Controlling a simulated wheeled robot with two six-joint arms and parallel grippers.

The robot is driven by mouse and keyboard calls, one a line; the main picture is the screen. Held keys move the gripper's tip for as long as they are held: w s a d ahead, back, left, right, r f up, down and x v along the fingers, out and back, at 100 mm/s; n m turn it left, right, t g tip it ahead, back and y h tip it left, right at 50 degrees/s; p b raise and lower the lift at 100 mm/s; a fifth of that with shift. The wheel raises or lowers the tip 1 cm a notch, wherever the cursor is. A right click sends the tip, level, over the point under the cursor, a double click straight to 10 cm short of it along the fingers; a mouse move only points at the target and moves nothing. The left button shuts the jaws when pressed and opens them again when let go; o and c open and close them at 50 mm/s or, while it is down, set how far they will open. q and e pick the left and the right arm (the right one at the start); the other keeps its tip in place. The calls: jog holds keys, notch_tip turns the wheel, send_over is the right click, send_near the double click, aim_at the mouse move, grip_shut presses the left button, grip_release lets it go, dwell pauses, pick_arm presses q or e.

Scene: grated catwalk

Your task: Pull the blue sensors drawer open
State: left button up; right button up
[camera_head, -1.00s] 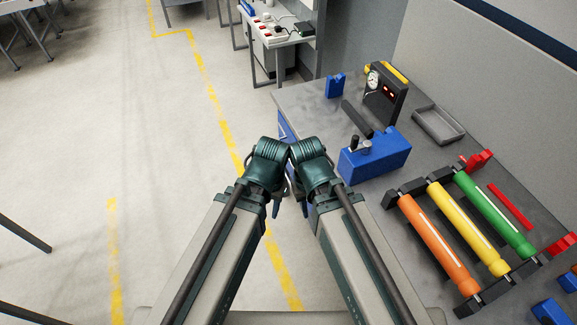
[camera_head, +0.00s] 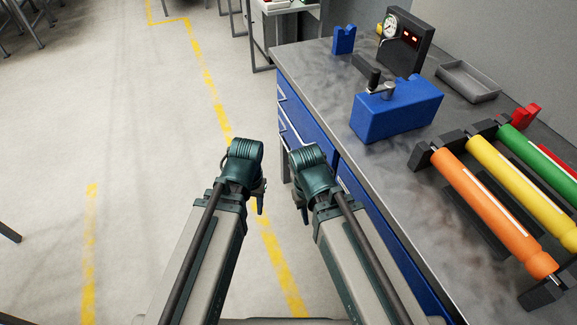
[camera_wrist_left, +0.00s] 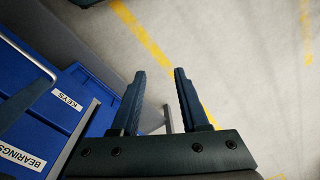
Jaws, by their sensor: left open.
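Blue drawer fronts (camera_head: 306,112) with pale bar handles run along the side of the workbench in the head view. No label is readable there, so I cannot tell which is the sensors drawer. In the left wrist view, a blue drawer labelled KEYS (camera_wrist_left: 62,100) and one labelled BEARINGS (camera_wrist_left: 18,132) show at the left. My left gripper (camera_head: 260,200) is open and empty, pointing down over the floor left of the bench; its two fingers show apart in the left wrist view (camera_wrist_left: 160,75). My right gripper (camera_head: 302,208) hangs beside the drawers, its fingers mostly hidden.
On the grey benchtop (camera_head: 400,165) stand a blue vise-like block (camera_head: 395,112), a dark gauge box (camera_head: 408,42), a grey tray (camera_head: 468,80) and orange, yellow and green rollers (camera_head: 490,215). The floor left of the bench is clear, with a yellow line (camera_head: 215,105).

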pick_arm(q)
jog(key=w+a+f+n+b, duration=0.1)
jog(key=a+f+b, duration=0.1)
jog(key=f+b, duration=0.7)
jog(key=w+a+f+b, duration=0.1)
jog(key=f+b, duration=0.7)
jog(key=f, duration=0.2)
jog(key=n+t+h+b, duration=0.7)
jog(key=n+t+b, duration=0.6)
jog(key=t, duration=0.2)
send_near(289, 151)
jog(key=x, duration=0.3)
jog(key=b+x, duration=0.1)
jog(key=x, duration=0.6)
jog(key=shift+w+a+f+b, duration=0.1)
jog(key=shift+w+f+b, duration=0.2)
jog(key=shift+b, duration=0.1)
grip_shut()
